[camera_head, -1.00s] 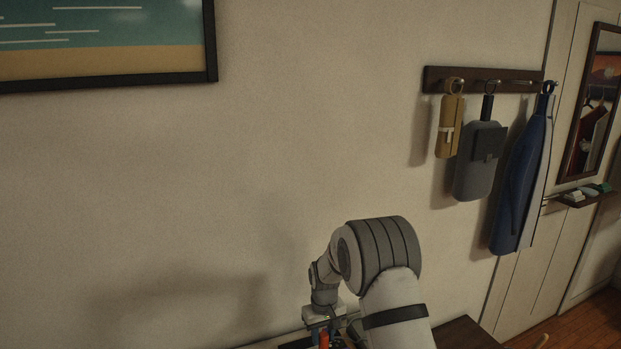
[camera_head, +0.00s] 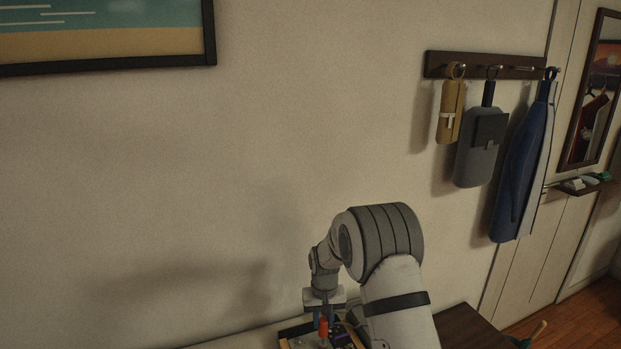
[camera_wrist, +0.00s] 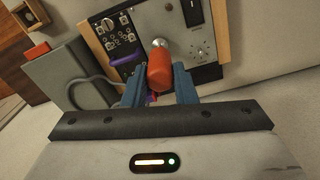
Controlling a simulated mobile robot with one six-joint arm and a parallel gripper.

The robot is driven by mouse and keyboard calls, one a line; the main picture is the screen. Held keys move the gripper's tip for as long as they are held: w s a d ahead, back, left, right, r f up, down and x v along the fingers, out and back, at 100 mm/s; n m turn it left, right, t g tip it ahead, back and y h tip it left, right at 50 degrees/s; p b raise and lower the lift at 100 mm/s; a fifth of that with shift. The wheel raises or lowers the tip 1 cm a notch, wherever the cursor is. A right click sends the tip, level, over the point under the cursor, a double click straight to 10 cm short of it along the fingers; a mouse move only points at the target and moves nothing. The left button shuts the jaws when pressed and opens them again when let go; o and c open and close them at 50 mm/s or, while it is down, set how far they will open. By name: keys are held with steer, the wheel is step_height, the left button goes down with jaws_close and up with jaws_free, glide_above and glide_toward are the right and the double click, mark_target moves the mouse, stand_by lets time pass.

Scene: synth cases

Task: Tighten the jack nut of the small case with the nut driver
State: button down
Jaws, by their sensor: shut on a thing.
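My gripper (camera_wrist: 158,88) is shut on the nut driver (camera_wrist: 158,70), with its blue fingers on either side of the red-orange handle. In the wrist view the driver points at the panel of a synth case (camera_wrist: 203,22), and a bit of bright metal shows beyond the handle. The case has wooden side pieces, a dark section with jacks at left and a grey section with a switch and knob at right. The handle hides the driver's tip, so I cannot tell whether it touches a nut. In the head view the gripper (camera_head: 323,312) and red handle (camera_head: 323,327) are low in the picture.
A grey box (camera_wrist: 70,72) with a red part (camera_wrist: 37,51) on top stands left of the case, with a grey cable beside it. A purple item (camera_wrist: 127,60) lies by the panel. A wooden drawer-like piece (camera_wrist: 28,15) is at upper left. Pale bench surface is clear at right.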

stand_by(0.3)
steer(key=shift+m+b, duration=0.5)
steer(key=shift+m, duration=1)
steer(key=shift+m+b, duration=0.45)
steer(key=shift+m, duration=0.95)
steer(key=c, duration=1.1)
jaws_free()
